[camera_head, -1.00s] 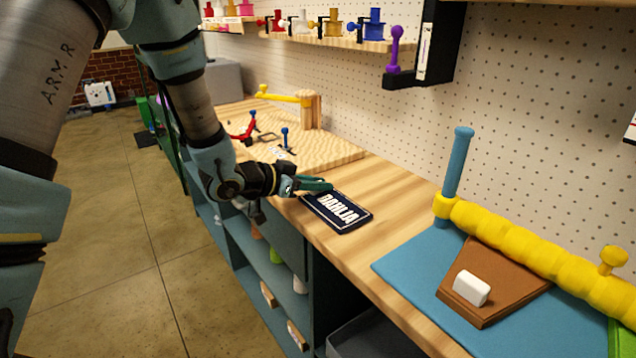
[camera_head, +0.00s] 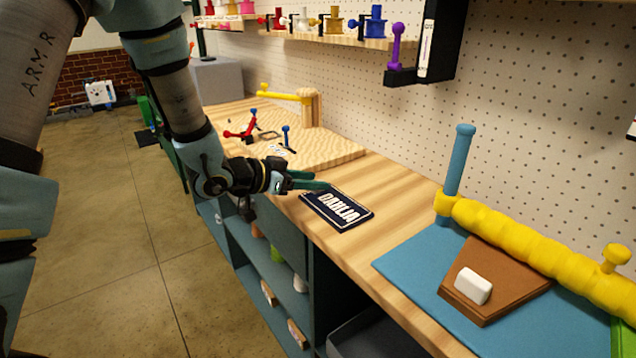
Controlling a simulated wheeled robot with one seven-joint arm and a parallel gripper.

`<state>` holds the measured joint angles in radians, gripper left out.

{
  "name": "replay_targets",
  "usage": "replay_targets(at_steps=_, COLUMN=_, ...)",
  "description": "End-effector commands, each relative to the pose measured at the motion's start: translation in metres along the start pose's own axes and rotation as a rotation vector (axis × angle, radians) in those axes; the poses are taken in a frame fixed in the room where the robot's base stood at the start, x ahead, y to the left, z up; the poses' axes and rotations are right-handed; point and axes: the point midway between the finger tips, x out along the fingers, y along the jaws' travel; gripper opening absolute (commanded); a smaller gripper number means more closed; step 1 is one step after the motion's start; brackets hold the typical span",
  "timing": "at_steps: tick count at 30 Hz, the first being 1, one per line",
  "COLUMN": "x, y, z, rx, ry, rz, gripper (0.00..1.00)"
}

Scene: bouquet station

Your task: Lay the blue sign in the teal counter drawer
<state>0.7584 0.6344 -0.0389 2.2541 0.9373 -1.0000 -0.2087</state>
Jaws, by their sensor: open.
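The dark blue sign (camera_head: 337,209) with white "DAHLIA" lettering lies flat on the wooden counter, close to its front edge. My gripper (camera_head: 318,181) is open just to the left of and behind the sign, its green fingers pointing right over the counter. It holds nothing. I cannot tell if a finger touches the sign's far edge. Below the counter is a teal cabinet front (camera_head: 283,232), partly hidden by my arm. I cannot tell whether its drawer is open.
A blue mat (camera_head: 408,267) with a brown block (camera_head: 498,290), a white piece and a yellow roll (camera_head: 540,250) fills the right of the counter. A wooden board (camera_head: 325,150) with small tools lies behind my gripper. Teal shelves (camera_head: 285,285) stand below.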

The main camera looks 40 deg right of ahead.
Motion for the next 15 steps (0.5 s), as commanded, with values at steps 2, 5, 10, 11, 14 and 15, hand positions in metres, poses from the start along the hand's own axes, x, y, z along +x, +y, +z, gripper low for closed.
replay_targets(at_steps=2, x=-0.018, y=-0.001, z=0.001, rx=0.0, ry=0.002, rz=-0.004, gripper=0.52)
replay_targets(at_steps=5, x=-0.04, y=-0.001, z=0.001, rx=-0.001, ry=0.002, rz=-0.005, gripper=0.52)
replay_targets(at_steps=10, x=-0.072, y=0.0, z=0.001, rx=0.0, ry=0.001, rz=-0.003, gripper=0.52)
replay_targets(at_steps=11, x=-0.076, y=-0.001, z=0.0, rx=0.0, ry=0.001, rz=-0.003, gripper=0.52)
replay_targets(at_steps=14, x=-0.088, y=0.0, z=0.0, rx=0.0, ry=0.001, rz=-0.002, gripper=0.52)
replay_targets(at_steps=15, x=-0.091, y=0.0, z=0.0, rx=0.0, ry=0.001, rz=-0.001, gripper=0.52)
